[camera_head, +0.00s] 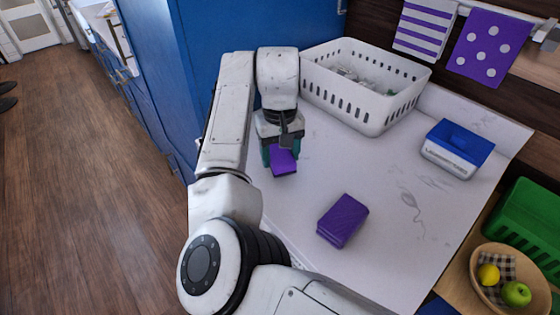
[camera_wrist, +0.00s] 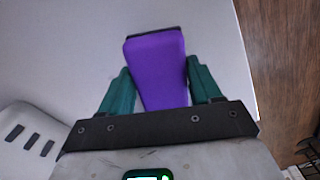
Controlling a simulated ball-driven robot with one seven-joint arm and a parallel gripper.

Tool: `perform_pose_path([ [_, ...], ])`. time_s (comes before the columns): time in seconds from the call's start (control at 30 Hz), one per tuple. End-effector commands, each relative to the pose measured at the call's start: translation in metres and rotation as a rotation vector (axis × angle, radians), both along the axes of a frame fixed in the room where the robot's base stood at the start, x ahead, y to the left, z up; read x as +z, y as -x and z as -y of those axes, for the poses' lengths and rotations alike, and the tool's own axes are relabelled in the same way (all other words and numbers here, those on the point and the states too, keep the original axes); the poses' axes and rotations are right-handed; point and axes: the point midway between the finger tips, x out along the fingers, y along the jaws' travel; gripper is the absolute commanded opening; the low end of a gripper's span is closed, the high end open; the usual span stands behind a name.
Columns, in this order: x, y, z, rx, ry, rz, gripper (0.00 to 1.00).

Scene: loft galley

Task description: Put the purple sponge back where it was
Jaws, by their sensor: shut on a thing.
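A purple sponge (camera_head: 284,162) with a dark face at one end is held between the teal fingers of my gripper (camera_head: 281,150), over the left part of the white counter, in front of the white basket. In the wrist view, the sponge (camera_wrist: 158,72) sticks out past the fingertips, with a finger against each side. Whether it touches the counter is hard to tell. A second purple block (camera_head: 342,220), thicker and layered-looking, lies on the counter to the right and nearer. The place where the sponge stood before is not marked in view.
A white slotted basket (camera_head: 345,100) with clear items stands at the back. A blue-and-white container (camera_head: 457,148) stands at right. A green crate (camera_head: 530,215) and a fruit bowl (camera_head: 500,290) stand lower right. The counter (camera_head: 320,170) is bare between them. A blue cabinet (camera_head: 200,60) rises at left.

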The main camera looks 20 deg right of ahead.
Motion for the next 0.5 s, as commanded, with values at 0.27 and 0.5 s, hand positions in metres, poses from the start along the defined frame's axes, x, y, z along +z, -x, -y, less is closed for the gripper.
perform_pose_path([
  [0.27, -0.031, -0.002, 0.0, 0.0, -0.002, -0.001, 0.39],
  [0.5, -0.033, -0.002, 0.0, 0.0, -0.001, 0.0, 0.39],
])
